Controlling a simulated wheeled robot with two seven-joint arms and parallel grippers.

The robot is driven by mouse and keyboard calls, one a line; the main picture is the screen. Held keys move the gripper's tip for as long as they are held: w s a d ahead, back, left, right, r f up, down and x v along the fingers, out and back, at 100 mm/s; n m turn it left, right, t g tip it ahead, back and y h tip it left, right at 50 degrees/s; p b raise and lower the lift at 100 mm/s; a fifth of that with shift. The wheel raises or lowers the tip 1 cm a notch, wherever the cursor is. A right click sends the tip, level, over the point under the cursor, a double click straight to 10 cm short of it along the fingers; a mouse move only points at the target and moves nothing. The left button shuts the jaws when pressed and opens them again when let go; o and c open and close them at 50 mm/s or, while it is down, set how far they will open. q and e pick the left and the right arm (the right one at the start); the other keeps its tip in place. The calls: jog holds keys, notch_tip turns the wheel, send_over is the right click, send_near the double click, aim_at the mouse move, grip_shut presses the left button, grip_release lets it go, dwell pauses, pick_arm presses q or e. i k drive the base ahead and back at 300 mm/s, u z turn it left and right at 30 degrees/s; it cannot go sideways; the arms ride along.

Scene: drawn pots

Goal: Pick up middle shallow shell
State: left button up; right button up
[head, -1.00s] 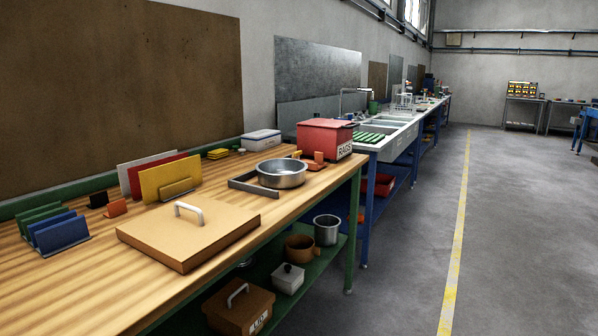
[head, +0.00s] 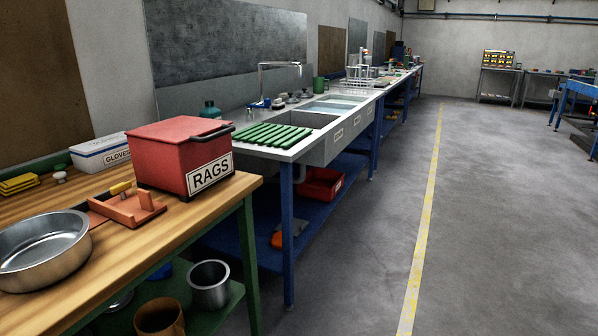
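A shallow round metal pan (head: 42,250) sits on the wooden bench top at the left, cut off by the picture's edge. A deeper metal pot (head: 209,284) and a brown pot (head: 159,317) stand on the green shelf below, the brown one partly cut off. Neither of my grippers is in view.
A red box labelled RAGS (head: 181,157) stands at the bench's right end, beside an orange holder (head: 128,207) and a white GLOVES box (head: 101,152). Beyond is a sink bench (head: 322,150) with green strips (head: 272,135). The grey floor (head: 500,220) at right is clear.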

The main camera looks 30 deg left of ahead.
aim_at(39, 252)
jog(key=i, duration=1.2)
jog(key=u, duration=3.1)
